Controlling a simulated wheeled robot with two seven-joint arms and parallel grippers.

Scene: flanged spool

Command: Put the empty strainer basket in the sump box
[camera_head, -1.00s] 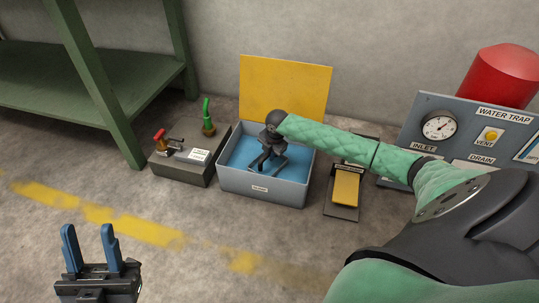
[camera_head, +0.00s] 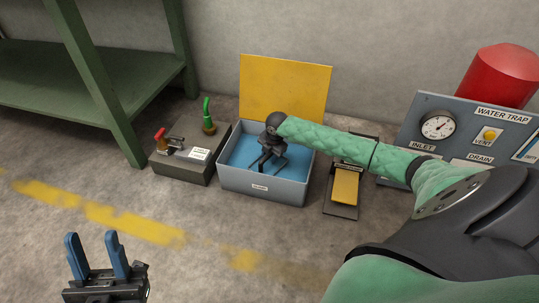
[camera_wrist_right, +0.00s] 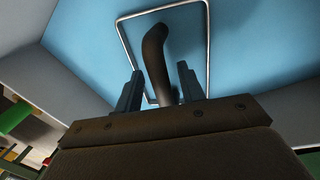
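The grey sump box (camera_head: 262,190) with a blue inside stands on the floor in the head view. My right gripper (camera_head: 270,160) reaches down into it, partly hidden by its own wrist. In the right wrist view its two fingers (camera_wrist_right: 158,85) stand apart on either side of a dark curved rod (camera_wrist_right: 155,55), with gaps visible. A thin metal wire loop (camera_wrist_right: 208,50) frames the rod over the blue. I cannot tell whether rod and loop belong to the strainer basket; no whole basket shows. My left gripper (camera_head: 94,245) is open and empty at lower left.
A yellow panel (camera_head: 285,88) stands behind the box. A grey block with red and green valves (camera_head: 185,162) is at its left. A yellow-topped pedal (camera_head: 345,185) and the water trap panel (camera_head: 465,135) are at its right. A green shelf (camera_head: 90,85) stands left.

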